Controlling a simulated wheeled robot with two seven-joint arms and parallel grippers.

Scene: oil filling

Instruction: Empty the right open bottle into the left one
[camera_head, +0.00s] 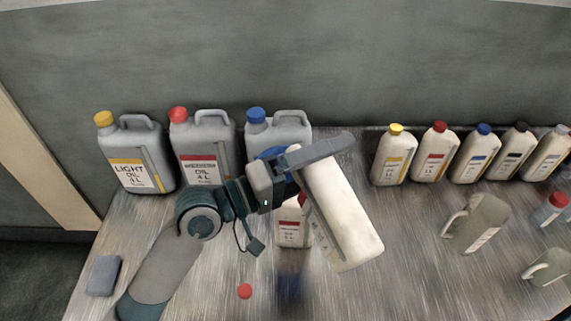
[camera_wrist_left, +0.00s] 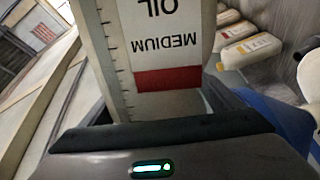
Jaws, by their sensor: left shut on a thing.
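My left gripper (camera_head: 297,168) is shut on a white oil bottle (camera_head: 343,212) and holds it raised and tilted above the table. In the left wrist view this bottle (camera_wrist_left: 115,60) fills the middle, its red-banded "MEDIUM OIL" label upside down. Its mouth is hidden in the head view. Another white bottle with a red label (camera_head: 292,232) stands upright on the table below the gripper, partly behind the held bottle. Its top is hidden, so I cannot tell whether oil flows. A loose red cap (camera_head: 245,291) lies on the table in front. My right gripper is not in view.
Grey canisters with yellow (camera_head: 132,160), red (camera_head: 203,150) and blue (camera_head: 257,130) caps stand at the back left. Several capped bottles (camera_head: 432,155) line the back right. A jug (camera_head: 478,222) stands at right, and a grey block (camera_head: 104,275) lies front left. The front middle is mostly clear.

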